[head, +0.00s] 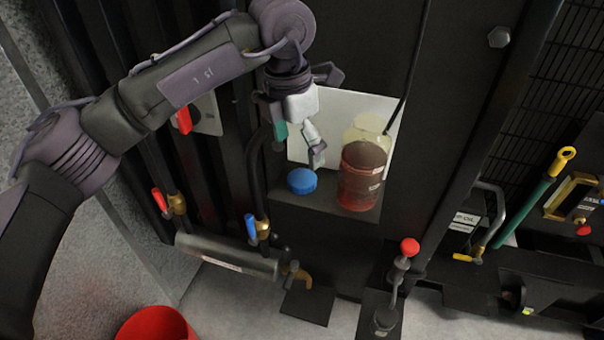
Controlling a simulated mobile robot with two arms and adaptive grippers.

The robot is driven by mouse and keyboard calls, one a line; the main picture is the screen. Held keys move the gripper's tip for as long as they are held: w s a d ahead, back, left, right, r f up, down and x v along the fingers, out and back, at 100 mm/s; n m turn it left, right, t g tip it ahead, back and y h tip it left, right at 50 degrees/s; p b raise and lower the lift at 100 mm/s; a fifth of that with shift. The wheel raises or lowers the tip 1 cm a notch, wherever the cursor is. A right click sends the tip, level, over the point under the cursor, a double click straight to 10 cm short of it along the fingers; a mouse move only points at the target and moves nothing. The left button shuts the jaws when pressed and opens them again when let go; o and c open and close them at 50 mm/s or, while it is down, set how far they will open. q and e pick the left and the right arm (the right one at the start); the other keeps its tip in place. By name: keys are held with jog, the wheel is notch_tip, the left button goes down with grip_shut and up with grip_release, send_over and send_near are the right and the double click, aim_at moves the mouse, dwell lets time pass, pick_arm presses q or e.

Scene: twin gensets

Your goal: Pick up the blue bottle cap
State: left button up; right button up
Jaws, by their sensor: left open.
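The blue bottle cap (302,181) sits on a small dark shelf (325,206), left of a clear bottle (362,172) that holds reddish-brown liquid. The cap and the bottle appear apart. My left gripper (299,148) is above the cap, pointing down, with its fingers apart and nothing seen between them. One finger is close above the cap's right side; I cannot tell whether it touches. My right gripper is not in view.
A white panel (338,112) stands behind the bottle. Hoses and valves with blue (250,226) and red (160,200) handles are left of the shelf. A red-knobbed lever (409,247) stands at lower right. A red bucket (157,325) is on the floor at lower left.

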aim_at(302, 177)
pick_arm(q)
jog(key=shift+w+d+f, duration=0.1)
jog(key=shift+w+f, duration=0.05)
jog(key=shift+f, duration=0.45)
jog(key=shift+w+f, duration=0.1)
jog(key=shift+f, duration=0.45)
jog(key=shift+w+f, duration=0.1)
jog(key=shift+f, duration=0.2)
jog(key=shift+w+f+p, duration=0.15)
jog(key=shift+f+p, duration=0.6)
jog(key=shift+p, duration=0.2)
notch_tip(302, 177, down, 2)
jog(key=shift+w+d+f+p, duration=0.15)
jog(key=shift+f+p, duration=0.1)
jog(key=shift+p, duration=0.3)
jog(key=shift+f, duration=0.4)
jog(key=shift+w+f, duration=0.1)
jog(key=shift+f, duration=0.05)
jog(key=c, duration=0.9)
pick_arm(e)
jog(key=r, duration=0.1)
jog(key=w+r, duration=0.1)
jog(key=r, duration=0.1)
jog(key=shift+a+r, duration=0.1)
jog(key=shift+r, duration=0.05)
